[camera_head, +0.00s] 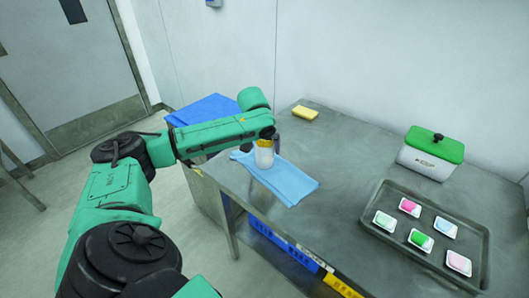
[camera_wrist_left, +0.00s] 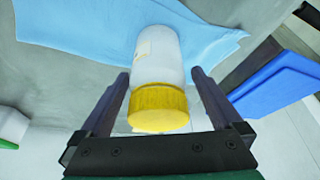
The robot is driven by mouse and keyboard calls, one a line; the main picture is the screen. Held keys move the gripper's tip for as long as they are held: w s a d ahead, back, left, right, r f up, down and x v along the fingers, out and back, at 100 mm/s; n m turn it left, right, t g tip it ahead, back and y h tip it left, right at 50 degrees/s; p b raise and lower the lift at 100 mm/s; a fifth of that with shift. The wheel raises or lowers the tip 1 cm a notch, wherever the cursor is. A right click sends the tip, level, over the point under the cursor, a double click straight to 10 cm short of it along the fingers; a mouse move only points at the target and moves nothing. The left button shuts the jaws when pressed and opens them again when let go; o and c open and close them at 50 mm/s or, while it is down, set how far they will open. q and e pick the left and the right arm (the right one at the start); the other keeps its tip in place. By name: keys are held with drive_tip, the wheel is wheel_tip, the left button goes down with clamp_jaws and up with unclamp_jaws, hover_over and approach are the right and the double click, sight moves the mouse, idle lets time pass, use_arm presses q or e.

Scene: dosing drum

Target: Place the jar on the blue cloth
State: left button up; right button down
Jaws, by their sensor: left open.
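The jar (camera_wrist_left: 158,60) is white with a yellow lid. In the left wrist view it is on the blue cloth (camera_wrist_left: 80,22), with its lid toward my gripper. In the head view the jar (camera_head: 264,157) shows at the left part of the light blue cloth (camera_head: 288,184) on the metal table. My left gripper (camera_wrist_left: 158,88) is open, with one finger on each side of the jar and visible gaps. In the head view my left gripper (camera_head: 266,143) is at the jar and partly hides its top. My right gripper is not in view.
A yellow sponge (camera_head: 305,112) lies behind the cloth. A white box with a green lid (camera_head: 432,152) and a dark tray (camera_head: 390,194) with several small coloured packs are on the right. A blue bin (camera_head: 205,108) is beyond the table's left end. The table middle is clear.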

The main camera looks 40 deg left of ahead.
use_arm(q)
drive_tip(key=v, duration=1)
